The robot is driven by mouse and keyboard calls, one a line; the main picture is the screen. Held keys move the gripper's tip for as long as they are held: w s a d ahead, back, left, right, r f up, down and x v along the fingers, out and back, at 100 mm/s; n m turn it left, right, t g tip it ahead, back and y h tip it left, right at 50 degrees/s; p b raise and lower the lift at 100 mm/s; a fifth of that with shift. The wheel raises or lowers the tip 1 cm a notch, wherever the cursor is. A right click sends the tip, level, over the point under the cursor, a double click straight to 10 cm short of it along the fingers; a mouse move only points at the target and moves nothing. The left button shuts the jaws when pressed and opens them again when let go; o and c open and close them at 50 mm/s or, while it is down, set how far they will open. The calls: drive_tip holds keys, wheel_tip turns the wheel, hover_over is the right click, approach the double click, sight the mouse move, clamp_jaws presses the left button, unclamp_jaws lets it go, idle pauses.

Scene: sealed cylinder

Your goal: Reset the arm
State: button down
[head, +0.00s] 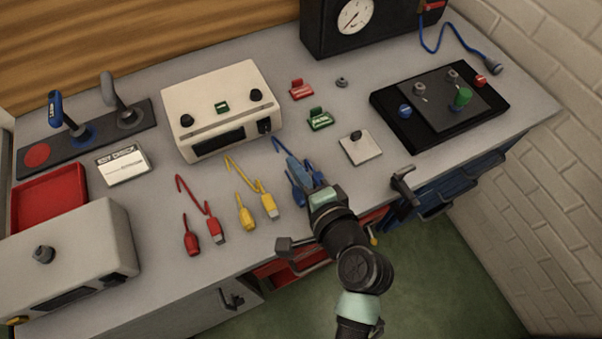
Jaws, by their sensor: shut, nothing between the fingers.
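My arm reaches in from the bottom of the head view, over the front edge of the bench. My gripper (298,168) points away over the bench top, in front of the cream box. It is shut with nothing in it. A blue cable with blue plugs (296,197) lies around and partly behind the gripper. I cannot tell whether the gripper touches it.
Yellow plugs (246,218) and red plugs (192,243) lie to the left on the grey bench (165,280). A cream box (222,108) stands behind. A black panel (440,105) is at right. Open drawers (440,205) and dark handles (404,185) project at the front.

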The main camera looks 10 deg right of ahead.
drive_tip(key=shift+v, duration=1.05)
drive_tip(key=w+r+n+t+h, duration=0.1)
drive_tip(key=w+r+n+t, duration=0.3)
drive_tip(key=r, duration=1)
drive_tip(key=w+r+n+t+h, duration=0.15)
drive_tip(key=w+r+n, duration=0.3)
drive_tip(key=r, duration=0.95)
drive_tip(key=s+a+r+n+t+h, duration=0.1)
drive_tip(key=s+r, duration=0.5)
drive_tip(key=r, duration=0.7)
drive_tip(key=s+a+r+n+t+h, duration=0.1)
drive_tip(key=s+a+r+n+t, duration=0.2)
drive_tip(key=r, duration=1.1)
drive_tip(key=s+n+t, duration=0.2)
drive_tip(key=t, duration=0.2)
drive_tip(key=shift+s+a, duration=0.15)
drive_tip(key=shift+s, duration=0.2)
